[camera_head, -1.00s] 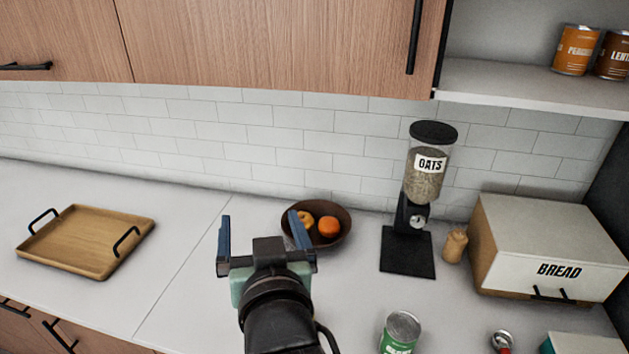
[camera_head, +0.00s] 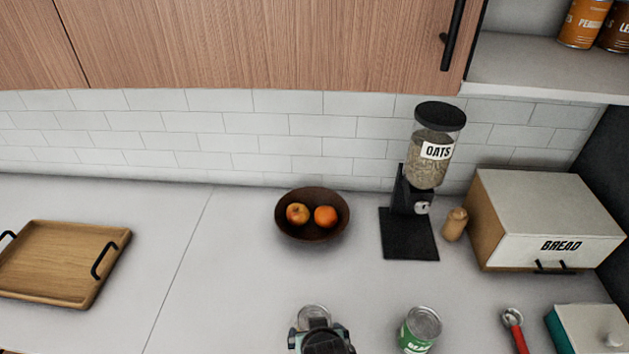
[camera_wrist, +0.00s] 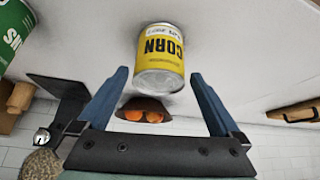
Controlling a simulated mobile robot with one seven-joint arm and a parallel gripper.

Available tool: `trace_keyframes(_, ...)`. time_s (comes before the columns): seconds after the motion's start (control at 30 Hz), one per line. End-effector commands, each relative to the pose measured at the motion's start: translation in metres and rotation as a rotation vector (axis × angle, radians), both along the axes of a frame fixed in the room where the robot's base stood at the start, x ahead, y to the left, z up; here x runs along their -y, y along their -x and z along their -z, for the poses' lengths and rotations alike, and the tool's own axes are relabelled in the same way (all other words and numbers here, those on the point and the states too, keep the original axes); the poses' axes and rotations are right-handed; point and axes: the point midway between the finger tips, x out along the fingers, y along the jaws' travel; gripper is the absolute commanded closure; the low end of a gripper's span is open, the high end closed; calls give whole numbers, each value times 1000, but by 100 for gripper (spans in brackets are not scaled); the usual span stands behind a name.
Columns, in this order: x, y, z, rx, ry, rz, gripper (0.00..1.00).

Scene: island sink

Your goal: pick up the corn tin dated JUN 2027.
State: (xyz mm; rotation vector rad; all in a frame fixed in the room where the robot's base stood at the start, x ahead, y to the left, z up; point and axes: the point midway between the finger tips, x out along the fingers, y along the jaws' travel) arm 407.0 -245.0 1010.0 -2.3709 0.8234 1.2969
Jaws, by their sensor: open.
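A corn tin (camera_wrist: 160,60) with a yellow CORN label and a bare metal end shows upside down in the wrist view. A small white date strip is on it, too small to read surely. In the head view only its metal lid (camera_head: 313,312) shows, at the front of the counter, with my gripper hiding the rest. My gripper (camera_head: 320,334) is open and empty. In the wrist view its blue fingers (camera_wrist: 160,76) appear on either side of the tin, without visible contact. How far the tin is from the fingertips is hard to tell.
A green tin (camera_head: 419,331) stands to the right of the corn tin. A fruit bowl (camera_head: 312,232), oats dispenser (camera_head: 428,165), pepper mill (camera_head: 455,224) and bread box (camera_head: 545,225) stand behind. A red-handled tool (camera_head: 516,330) lies right. A wooden tray (camera_head: 55,262) is left, with clear counter between.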

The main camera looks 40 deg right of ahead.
Motion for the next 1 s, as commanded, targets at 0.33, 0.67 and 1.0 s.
trace_keyframes(0.33,7,-8,15,0,-1,1,0)
trace_keyframes(0.67,20,-22,45,0,0,1,0)
trace_keyframes(1.0,21,-24,49,2,1,0,0)
